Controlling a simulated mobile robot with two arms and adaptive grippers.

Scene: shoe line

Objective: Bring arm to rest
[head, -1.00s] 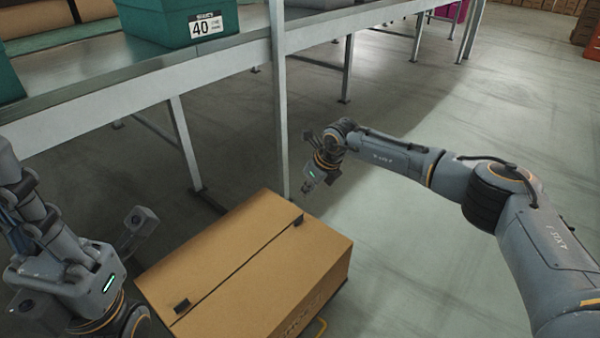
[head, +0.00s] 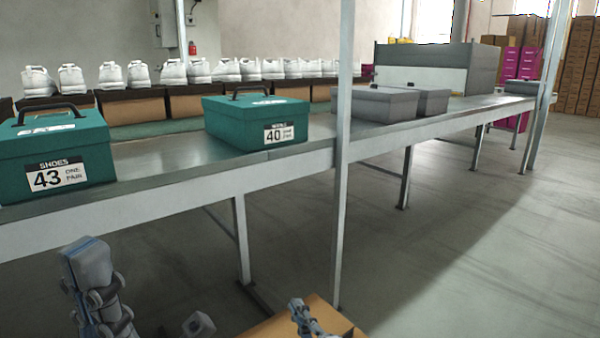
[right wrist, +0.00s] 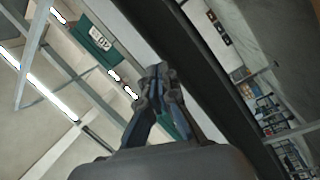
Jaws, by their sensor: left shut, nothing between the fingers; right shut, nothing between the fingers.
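My left gripper (head: 86,252) is at the bottom left of the head view. It points up with its fingers together and empty, in front of the conveyor frame. My right gripper (head: 297,304) shows small at the bottom centre, in front of a cardboard box (head: 262,330). It is also shut and empty. In the right wrist view its fingers (right wrist: 160,72) meet at the tips with nothing between them. Most of both arms is out of the head view.
A long metal table (head: 225,183) crosses the view. On it stand a green shoe box marked 43 (head: 95,150), a green one marked 40 (head: 232,122) and grey boxes (head: 375,104). A post (head: 342,200) rises in front. Floor at right (head: 480,260) is clear.

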